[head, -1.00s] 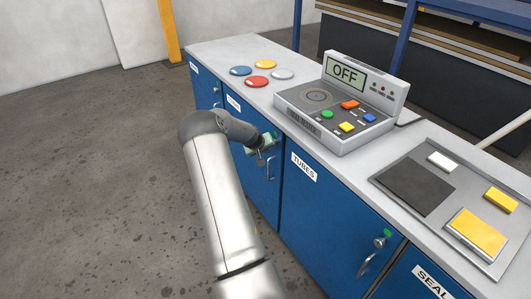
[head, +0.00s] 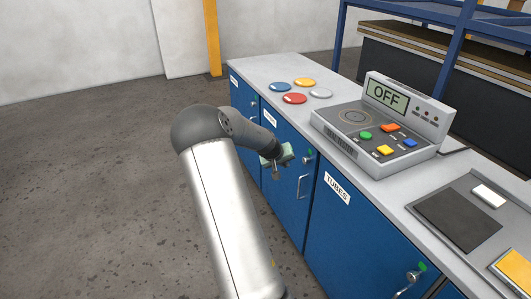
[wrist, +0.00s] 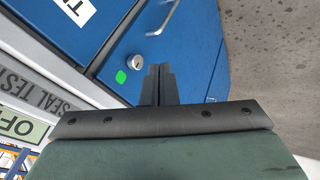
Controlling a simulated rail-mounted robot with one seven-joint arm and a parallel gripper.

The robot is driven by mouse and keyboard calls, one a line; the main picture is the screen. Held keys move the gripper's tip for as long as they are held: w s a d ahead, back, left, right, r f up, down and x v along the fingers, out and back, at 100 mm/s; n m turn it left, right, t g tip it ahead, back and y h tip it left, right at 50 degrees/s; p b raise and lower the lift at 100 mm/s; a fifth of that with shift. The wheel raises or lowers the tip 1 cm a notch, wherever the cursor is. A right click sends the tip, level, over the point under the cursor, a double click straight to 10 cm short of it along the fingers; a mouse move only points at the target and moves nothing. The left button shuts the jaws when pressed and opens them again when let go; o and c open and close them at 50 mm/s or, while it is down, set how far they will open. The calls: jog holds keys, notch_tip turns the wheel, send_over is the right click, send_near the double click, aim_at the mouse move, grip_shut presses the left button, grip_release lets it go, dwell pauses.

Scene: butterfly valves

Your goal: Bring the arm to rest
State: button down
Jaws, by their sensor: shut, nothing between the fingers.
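My arm reaches from the bottom of the head view toward the blue cabinet fronts. My gripper (head: 281,166) is small there, just in front of a blue cabinet door (head: 287,190) with a lock, a green mark and a handle. In the wrist view my gripper (wrist: 159,85) has its two dark fingers together with nothing between them. The fingertips point toward the blue door, near a silver key lock (wrist: 134,62) and a green dot (wrist: 121,77). Whether the fingers touch the door cannot be told.
The grey counter (head: 262,67) carries several coloured discs, a tester (head: 372,127) whose display reads OFF, and a tray with a dark pad (head: 458,219). A cabinet door labelled TUBES (head: 338,228) is at right. Open floor (head: 90,180) lies at left.

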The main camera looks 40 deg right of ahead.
jog(key=s+a+r+n+y, duration=0.1)
jog(key=s+a+r+y, duration=0.2)
jog(key=a, duration=1.3)
jog(key=a+r+n+y, duration=0.25)
jog(key=a+r, duration=0.25)
jog(key=a, duration=1.1)
jog(key=s+a+r+n+y, duration=0.1)
jog(key=s+a+n, duration=0.1)
jog(key=s+a, duration=0.6)
jog(key=s+a+r+n+y, duration=0.1)
jog(key=s+a+r+n, duration=0.1)
jog(key=s+a, duration=0.7)
jog(key=shift+s+r+g, duration=0.25)
jog(key=shift+s+g, duration=0.05)
jog(key=shift+s, duration=0.05)
jog(key=shift+a+n, duration=0.1)
jog(key=shift+n, duration=0.15)
